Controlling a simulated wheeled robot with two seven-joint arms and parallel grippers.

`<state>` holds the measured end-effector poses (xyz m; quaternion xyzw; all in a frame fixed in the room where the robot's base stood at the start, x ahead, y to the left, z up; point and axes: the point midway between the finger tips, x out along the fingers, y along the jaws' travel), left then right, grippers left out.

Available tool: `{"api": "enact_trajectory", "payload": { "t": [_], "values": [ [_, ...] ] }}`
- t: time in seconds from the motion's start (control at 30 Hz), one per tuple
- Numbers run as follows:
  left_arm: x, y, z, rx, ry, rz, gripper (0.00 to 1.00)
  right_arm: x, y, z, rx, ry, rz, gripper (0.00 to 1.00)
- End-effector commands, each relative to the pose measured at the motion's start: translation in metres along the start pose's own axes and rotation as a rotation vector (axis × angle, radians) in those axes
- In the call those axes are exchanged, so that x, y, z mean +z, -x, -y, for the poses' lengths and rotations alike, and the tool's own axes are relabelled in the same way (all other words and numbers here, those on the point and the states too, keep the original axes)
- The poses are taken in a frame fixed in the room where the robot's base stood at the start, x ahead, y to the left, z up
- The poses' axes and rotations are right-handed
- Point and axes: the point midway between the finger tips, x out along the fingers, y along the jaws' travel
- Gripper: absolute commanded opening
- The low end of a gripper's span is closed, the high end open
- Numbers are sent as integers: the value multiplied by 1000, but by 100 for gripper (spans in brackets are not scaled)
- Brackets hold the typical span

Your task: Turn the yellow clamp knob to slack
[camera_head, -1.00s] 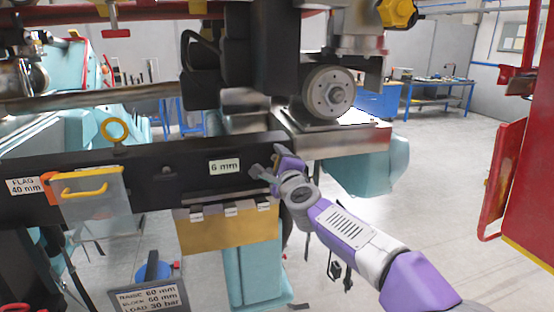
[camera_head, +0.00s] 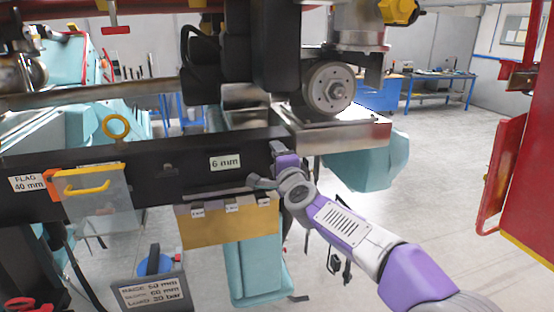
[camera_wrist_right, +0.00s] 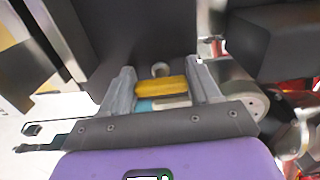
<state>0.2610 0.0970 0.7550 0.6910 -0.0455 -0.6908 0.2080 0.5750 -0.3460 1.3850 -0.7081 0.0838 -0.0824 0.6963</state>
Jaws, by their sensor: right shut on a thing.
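The yellow clamp knob (camera_wrist_right: 162,87) shows in the right wrist view as a short yellow bar between two grey fingers, with a small round grey part just beyond it. My right gripper (camera_wrist_right: 162,78) is shut on this knob. In the head view my right gripper (camera_head: 264,166) is at the right end of the long black beam (camera_head: 150,172), just right of the "6 mm" label (camera_head: 225,162). The gripper hides the knob there. My left gripper is not in view.
A clear flag plate with a yellow handle (camera_head: 87,189) hangs on the beam at left. A yellow hinged plate (camera_head: 232,224) hangs below the gripper. A metal block with a round wheel (camera_head: 328,88) stands just above. Floor at right is open, up to a red panel (camera_head: 500,180).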

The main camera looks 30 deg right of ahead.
Motion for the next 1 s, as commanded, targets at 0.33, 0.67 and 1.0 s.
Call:
{"api": "enact_trajectory", "payload": {
  "t": [0.33, 0.67, 1.0],
  "values": [
    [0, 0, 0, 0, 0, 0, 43, 0, 0, 0, -1, -1, -1, 83],
    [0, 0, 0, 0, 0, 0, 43, 0, 9, 1, -2, -2, 0, 83],
    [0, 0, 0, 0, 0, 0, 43, 0, 59, 2, -3, -2, -1, 83]
  ]
}}
